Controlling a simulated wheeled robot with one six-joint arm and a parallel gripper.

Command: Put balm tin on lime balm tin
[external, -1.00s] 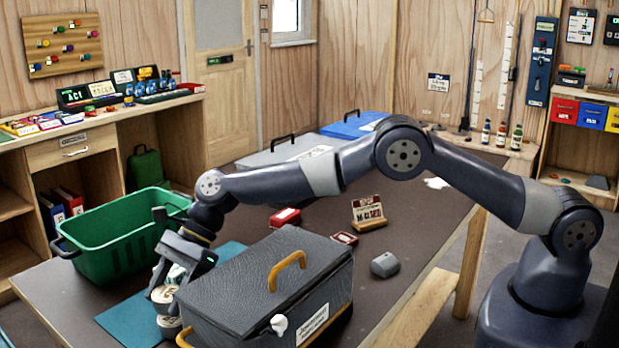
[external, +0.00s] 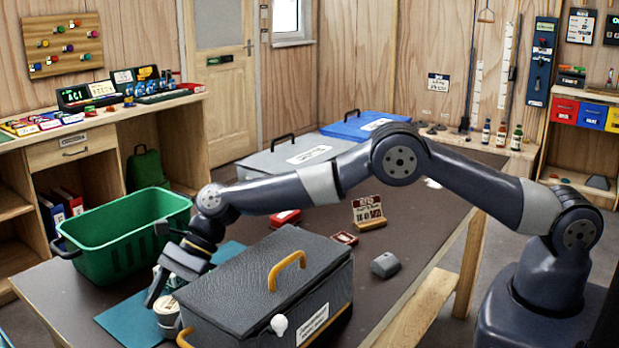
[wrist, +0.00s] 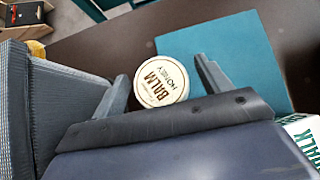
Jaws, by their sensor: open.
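A round balm tin (wrist: 160,84) with a cream lid lettered "BALM HONEY" shows face up in the wrist view. My gripper (wrist: 161,70) is open, with one finger on each side of this tin and apparently apart from it. In the external view, pale tins (external: 167,312) stand below my gripper (external: 164,290), one seeming to rest on another. The black case partly covers them. The lower tin's lid and lettering are hidden, so I cannot tell its colour or how well the two line up.
A black case (external: 240,290) with yellow handles stands close beside the tins. A green basket (external: 120,245) is behind them. A teal mat (wrist: 225,55) lies near the tins, and a chalk package (wrist: 302,132) is at the wrist view's right edge. A grey block (external: 384,265) lies beyond the case.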

